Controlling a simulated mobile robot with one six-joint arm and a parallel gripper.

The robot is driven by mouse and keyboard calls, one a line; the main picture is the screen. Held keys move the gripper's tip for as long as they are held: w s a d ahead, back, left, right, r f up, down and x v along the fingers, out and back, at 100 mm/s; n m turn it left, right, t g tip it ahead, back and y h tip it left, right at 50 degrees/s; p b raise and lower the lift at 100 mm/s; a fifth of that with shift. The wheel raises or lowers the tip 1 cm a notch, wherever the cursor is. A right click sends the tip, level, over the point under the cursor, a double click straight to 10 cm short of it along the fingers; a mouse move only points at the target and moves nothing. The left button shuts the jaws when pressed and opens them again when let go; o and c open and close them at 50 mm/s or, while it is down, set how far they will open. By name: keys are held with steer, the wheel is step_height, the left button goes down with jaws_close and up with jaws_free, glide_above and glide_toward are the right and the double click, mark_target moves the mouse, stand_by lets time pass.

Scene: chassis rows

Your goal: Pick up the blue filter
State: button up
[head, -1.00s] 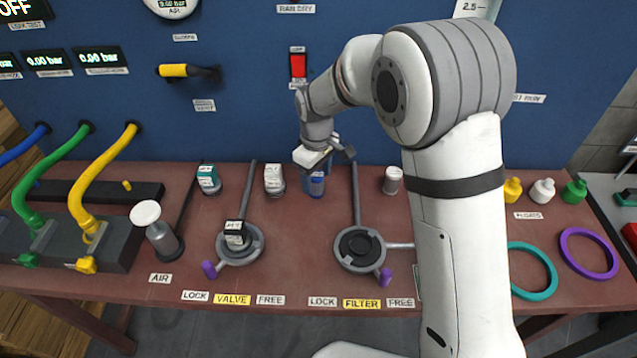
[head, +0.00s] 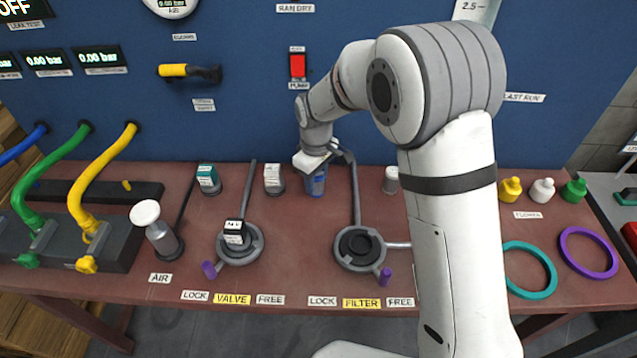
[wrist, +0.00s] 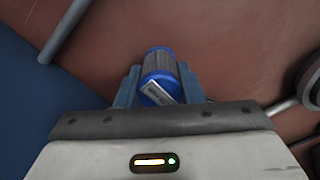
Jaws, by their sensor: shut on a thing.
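The blue filter (head: 315,184) stands at the back of the brown bench, below my gripper (head: 315,170). In the wrist view the filter (wrist: 160,66) shows a blue rim, a grey mesh side and a white label. It sits between the two fingers of my gripper (wrist: 160,88), which are shut on it. In the head view the gripper body hides the filter's top. I cannot tell whether its base touches the bench.
The filter station (head: 358,248), a round dark seat with a purple handle, is in front and to the right. A white-topped canister (head: 273,178) stands left of the filter, and a grey one (head: 391,180) right.

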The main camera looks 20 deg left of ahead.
step_height(320, 180, up, 10)
stand_by(0.6)
